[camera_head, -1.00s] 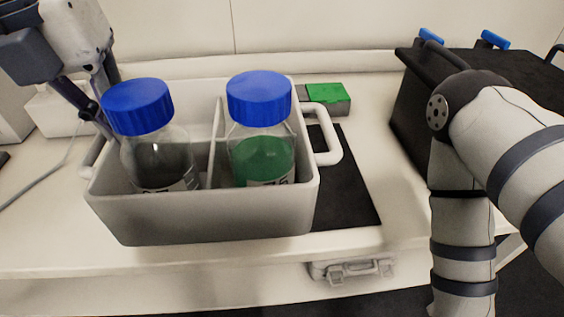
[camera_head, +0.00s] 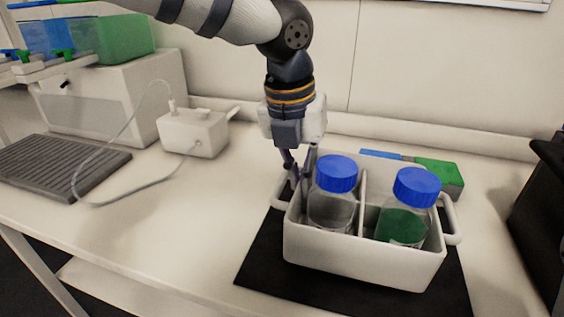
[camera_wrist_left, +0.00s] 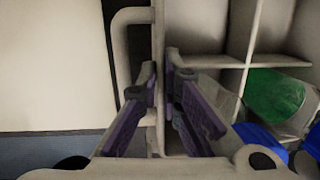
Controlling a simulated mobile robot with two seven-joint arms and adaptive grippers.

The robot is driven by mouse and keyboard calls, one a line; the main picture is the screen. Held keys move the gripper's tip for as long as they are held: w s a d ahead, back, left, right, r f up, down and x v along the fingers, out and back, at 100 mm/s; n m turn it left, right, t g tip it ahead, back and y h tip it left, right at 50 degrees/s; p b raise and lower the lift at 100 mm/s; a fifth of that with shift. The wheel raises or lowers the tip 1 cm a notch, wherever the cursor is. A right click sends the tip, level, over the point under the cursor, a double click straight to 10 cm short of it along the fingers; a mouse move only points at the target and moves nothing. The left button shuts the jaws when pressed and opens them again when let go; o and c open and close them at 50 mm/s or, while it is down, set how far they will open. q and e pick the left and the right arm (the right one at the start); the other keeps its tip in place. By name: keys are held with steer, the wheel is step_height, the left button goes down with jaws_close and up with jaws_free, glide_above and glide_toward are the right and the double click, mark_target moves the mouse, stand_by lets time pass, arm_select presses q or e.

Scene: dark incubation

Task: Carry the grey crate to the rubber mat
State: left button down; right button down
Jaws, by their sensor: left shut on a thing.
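The grey crate (camera_head: 358,261) is upright over the black rubber mat (camera_head: 262,258); mat shows on its left, front and right sides. I cannot tell whether the crate's base touches the mat. It holds a clear bottle (camera_head: 331,210) in the left compartment and a bottle with green contents (camera_head: 402,226) in the right one, both blue-capped. My left gripper (camera_head: 299,180) is shut on the crate's left end. In the left wrist view its fingers (camera_wrist_left: 172,112) straddle the crate wall (camera_wrist_left: 159,40) beside the looped handle. My right gripper is out of view.
A green and blue box (camera_head: 440,177) lies behind the crate. A black box (camera_head: 545,215) stands at the right edge. On the left are a small white device (camera_head: 193,134) with a cable and a grey ribbed pad (camera_head: 62,165). The bench between the pad and the mat is clear.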

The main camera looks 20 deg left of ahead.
arm_select(q)
steer(key=shift+w+d+f, duration=0.2)
steer(key=shift+w+f, duration=0.1)
steer(key=shift+w, duration=0.05)
steer(key=shift+w+d+f, duration=0.1)
steer(key=shift+w+f, duration=0.1)
steer(key=shift+f, duration=0.75)
steer(key=shift+w+d+f, duration=0.1)
steer(key=shift+w+f, duration=0.1)
steer(key=shift+f, duration=0.75)
steer(key=c, duration=1.8)
jaws_free()
steer(key=shift+s+f, duration=0.1)
steer(key=r, duration=0.4)
steer(key=s+a+r, duration=0.1)
steer(key=r, duration=0.6)
steer(key=shift+s+a+r, duration=0.15)
steer(key=shift+s+r, duration=0.2)
steer(key=shift+r, duration=0.05)
